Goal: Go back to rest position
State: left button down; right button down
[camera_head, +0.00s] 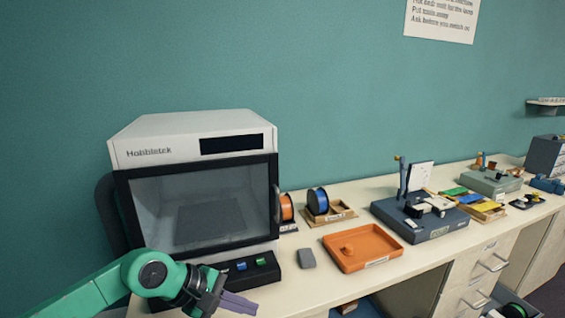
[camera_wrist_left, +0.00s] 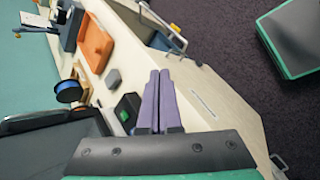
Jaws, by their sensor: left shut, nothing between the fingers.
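My left gripper (camera_head: 238,303) is at the bottom of the head view, in front of the Hobbletek machine (camera_head: 195,155). Its purple fingers lie together and hold nothing; they also show shut in the left wrist view (camera_wrist_left: 158,75). The fingertips appear near the bench's front edge, just in front of the machine's black base with its blue and green buttons. My right gripper is in neither view.
An orange tray (camera_head: 335,258) with a small orange part sits on the bench (camera_head: 300,292). A grey block (camera_head: 307,258) lies between it and the machine. Spools (camera_head: 318,201), a dark device (camera_head: 430,228) and several parts stand further right. Dark floor (camera_wrist_left: 225,60) lies beyond the bench.

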pick_arm(q)
jog(key=s+d+r+n+t+h, duration=0.1)
jog(key=d+r+n+t+h, duration=0.2)
jog(key=d+r+n+h, duration=0.6)
notch_tip(320, 180, up, 7)
jog(key=w+n+t, duration=0.3)
jog(key=n+t, duration=0.3)
jog(key=n, duration=0.3)
jog(key=w+a+f+n+t+y, duration=0.25)
jog(key=a+n+y, duration=0.35)
jog(key=n, duration=0.4)
jog(key=w+a+f+n+t+y, duration=0.2)
jog(key=a+n+t+y, duration=0.3)
jog(key=n, duration=0.5)
jog(key=s+a+f+n+g+y, duration=0.3)
jog(key=a+f+n+g+y, duration=0.3)
jog(key=a+f+n, duration=0.6)
jog(key=s+a+f+n+g, duration=0.1)
jog(key=s+f+n+g, duration=0.85)
jog(key=s+f, duration=0.85)
jog(key=s+f+m+g, duration=0.2)
jog(key=s+f, duration=0.1)
jog(key=f, duration=1.9)
jog(key=s+a+f+g, duration=0.1)
jog(key=s+a+f, duration=0.2)
jog(key=s+f, duration=1.1)
jog(key=s, duration=0.3)
jog(key=shift+a+f, duration=0.2)
jog(key=shift+f, duration=0.2)
